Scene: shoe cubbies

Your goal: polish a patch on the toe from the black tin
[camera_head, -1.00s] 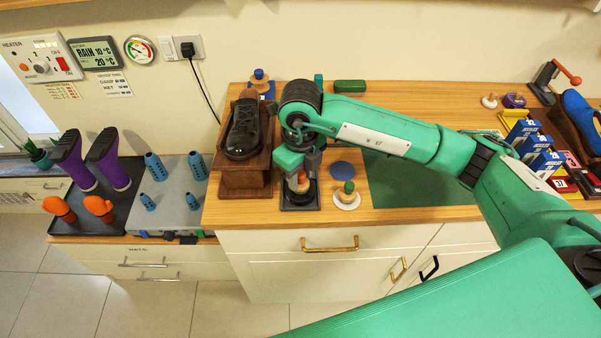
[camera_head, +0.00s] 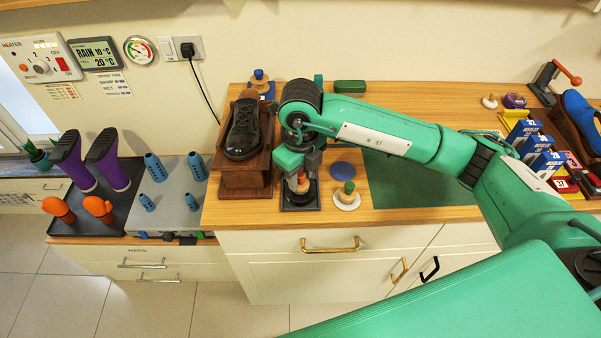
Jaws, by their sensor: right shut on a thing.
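A black shoe (camera_head: 243,132) sits on a wooden stand (camera_head: 246,181) at the left end of the counter, its toe toward me. My right gripper (camera_head: 299,176) points down just right of the stand. It is shut on a small knob-handled dauber (camera_head: 302,186) with an orange-brown handle. The dauber is over a dark square holder or tin (camera_head: 300,202) on the counter; whether it touches the bottom is hidden. My left gripper is out of view.
A green-knobbed dauber on a white disc (camera_head: 347,199) and a blue disc (camera_head: 341,169) lie close to the right. A green mat (camera_head: 400,185) is beyond them. Boxes (camera_head: 530,145) and a blue shoe (camera_head: 580,118) stand far right. Purple boots (camera_head: 112,160) are at left.

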